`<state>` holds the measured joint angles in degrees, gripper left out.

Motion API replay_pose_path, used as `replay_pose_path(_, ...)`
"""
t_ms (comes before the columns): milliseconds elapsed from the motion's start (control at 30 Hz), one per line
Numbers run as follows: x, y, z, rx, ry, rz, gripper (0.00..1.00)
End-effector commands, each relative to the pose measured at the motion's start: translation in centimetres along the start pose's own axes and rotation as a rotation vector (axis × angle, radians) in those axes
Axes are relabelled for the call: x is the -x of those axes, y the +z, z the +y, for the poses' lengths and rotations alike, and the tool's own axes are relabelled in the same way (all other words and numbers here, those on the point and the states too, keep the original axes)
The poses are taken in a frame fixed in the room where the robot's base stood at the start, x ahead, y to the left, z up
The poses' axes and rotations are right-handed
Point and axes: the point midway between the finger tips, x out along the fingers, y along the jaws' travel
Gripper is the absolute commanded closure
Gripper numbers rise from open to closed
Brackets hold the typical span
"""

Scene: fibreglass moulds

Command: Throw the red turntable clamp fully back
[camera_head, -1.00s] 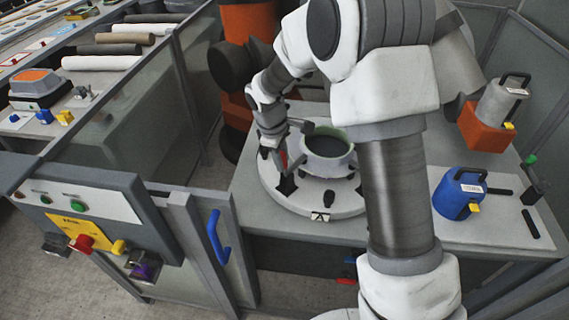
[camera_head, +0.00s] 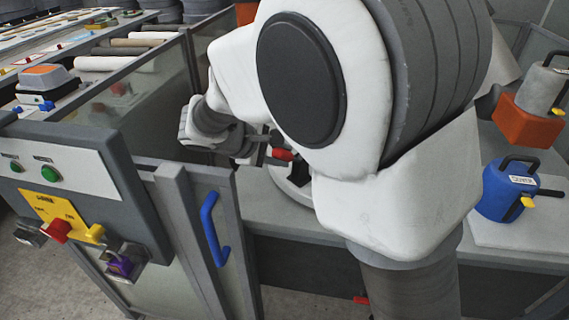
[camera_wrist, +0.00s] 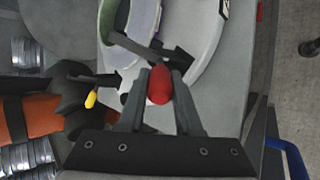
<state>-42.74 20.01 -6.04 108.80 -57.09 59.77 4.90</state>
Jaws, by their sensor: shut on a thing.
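The red turntable clamp handle (camera_head: 282,154) shows beside my gripper (camera_head: 265,152) in the head view. In the wrist view my gripper (camera_wrist: 160,88) is shut on the red handle (camera_wrist: 160,85), its tip between the two fingers. The clamp's dark bar (camera_wrist: 150,50) reaches from the handle across the rim of the pale turntable (camera_wrist: 207,40), towards the green-and-lilac ring mould (camera_wrist: 122,48). In the head view only a sliver of the turntable (camera_head: 290,190) shows. My arm hides the mould and most of the clamp there.
A glass-panelled fence with a blue door handle (camera_head: 214,230) and a control panel (camera_head: 75,180) stand at the left. A blue container (camera_head: 503,192) and an orange-based grey one (camera_head: 525,118) stand on the table at the right.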

Motion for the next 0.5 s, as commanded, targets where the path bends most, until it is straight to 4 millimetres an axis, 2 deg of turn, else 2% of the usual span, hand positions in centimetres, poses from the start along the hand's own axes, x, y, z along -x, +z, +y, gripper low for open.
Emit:
replay_pose_path(100, -0.25, -0.39, -0.71, 0.002, 0.049, -0.017, 1.0)
replay_pose_path(500, -0.11, -0.44, -0.97, 0.002, 0.123, -0.05, 1.0)
